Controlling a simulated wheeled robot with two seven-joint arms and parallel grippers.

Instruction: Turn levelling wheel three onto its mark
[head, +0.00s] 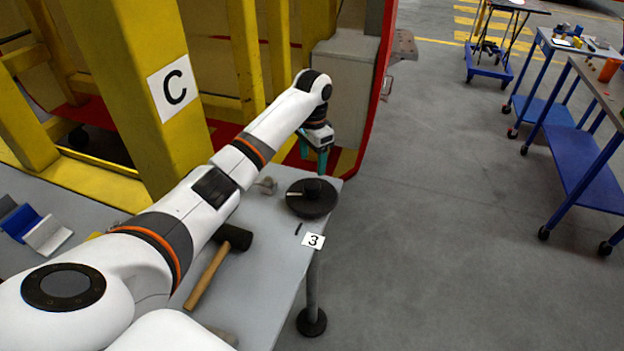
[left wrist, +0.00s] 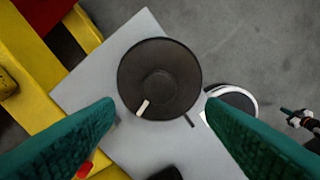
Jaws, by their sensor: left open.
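Levelling wheel three (head: 311,202) is a dark round disc with a raised hub, lying flat near the grey table's corner. It also shows in the left wrist view (left wrist: 165,55). A pale stripe (left wrist: 142,107) on its rim points to the lower left there. The mark, a short black line (left wrist: 189,120) on the table, lies to the right of the stripe, apart from it. A white card reading 3 (head: 313,241) lies beside the wheel. My left gripper (head: 316,164) is open and empty above the wheel, its teal fingers pointing down. My right gripper is not in view.
A mallet (head: 207,277) lies on the grey table (head: 262,285), partly under my left arm. Yellow posts, one with a C sign (head: 174,88), stand behind. Blue carts (head: 568,150) stand at the right, with open floor between.

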